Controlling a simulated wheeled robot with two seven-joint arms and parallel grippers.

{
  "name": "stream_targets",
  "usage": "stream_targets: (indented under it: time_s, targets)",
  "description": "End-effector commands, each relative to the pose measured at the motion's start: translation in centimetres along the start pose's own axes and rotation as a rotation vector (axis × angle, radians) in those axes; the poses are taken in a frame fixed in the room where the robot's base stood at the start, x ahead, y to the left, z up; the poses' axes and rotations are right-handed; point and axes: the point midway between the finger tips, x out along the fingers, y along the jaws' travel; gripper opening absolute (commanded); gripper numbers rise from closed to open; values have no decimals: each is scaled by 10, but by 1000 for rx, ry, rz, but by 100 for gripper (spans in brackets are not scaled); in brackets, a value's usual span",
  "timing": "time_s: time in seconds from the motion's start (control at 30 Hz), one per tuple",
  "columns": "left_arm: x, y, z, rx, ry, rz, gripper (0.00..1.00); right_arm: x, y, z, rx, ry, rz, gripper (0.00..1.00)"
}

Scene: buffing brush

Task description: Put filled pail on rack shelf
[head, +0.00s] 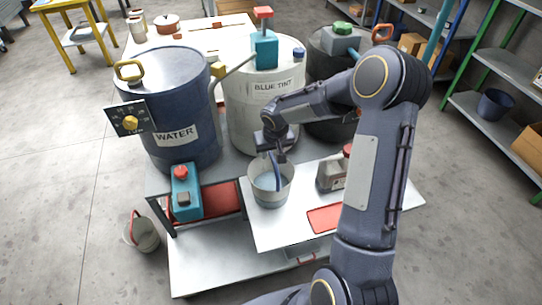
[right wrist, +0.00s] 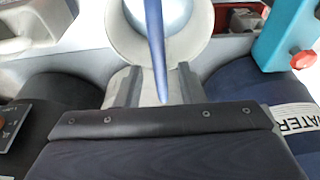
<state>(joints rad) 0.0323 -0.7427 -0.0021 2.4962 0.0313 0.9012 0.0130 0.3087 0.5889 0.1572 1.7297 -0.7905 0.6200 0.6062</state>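The pail (head: 270,196) is a light grey bucket standing upright on the white tabletop in front of the drums. Its inside looks pale blue, and a blue bar rises from it; the pail also shows in the right wrist view (right wrist: 198,42). My right gripper (head: 274,151) is above the pail, pointing down. In the right wrist view its two fingers (right wrist: 158,88) are apart, with the blue bar (right wrist: 156,45) between them and gaps on both sides. The rack shelf (head: 490,122) is at the right, with green and blue posts. My left gripper is not in view.
A blue WATER drum (head: 170,95), a white BLUE TINT drum (head: 262,112) and a dark drum (head: 327,65) stand behind the pail. A grey jug (head: 331,177) and red tray (head: 325,218) are to its right. Another pail (head: 143,236) is on the floor. A bucket (head: 495,104) occupies the rack.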

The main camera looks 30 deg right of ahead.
Motion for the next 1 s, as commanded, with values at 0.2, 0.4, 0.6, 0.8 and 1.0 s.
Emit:
stream_targets:
  time_s: [0.2,0.4,0.6,0.8,1.0]
  targets:
    - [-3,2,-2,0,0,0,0,-49,0,-1,0,5,0,35]
    - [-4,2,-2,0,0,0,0,-73,0,0,-1,2,-1,35]
    - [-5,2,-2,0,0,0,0,-110,2,16,-1,14,-14,35]
    - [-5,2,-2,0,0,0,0,-190,2,87,-4,51,-97,35]
    - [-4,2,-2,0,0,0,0,-236,-12,176,-7,102,-250,35]
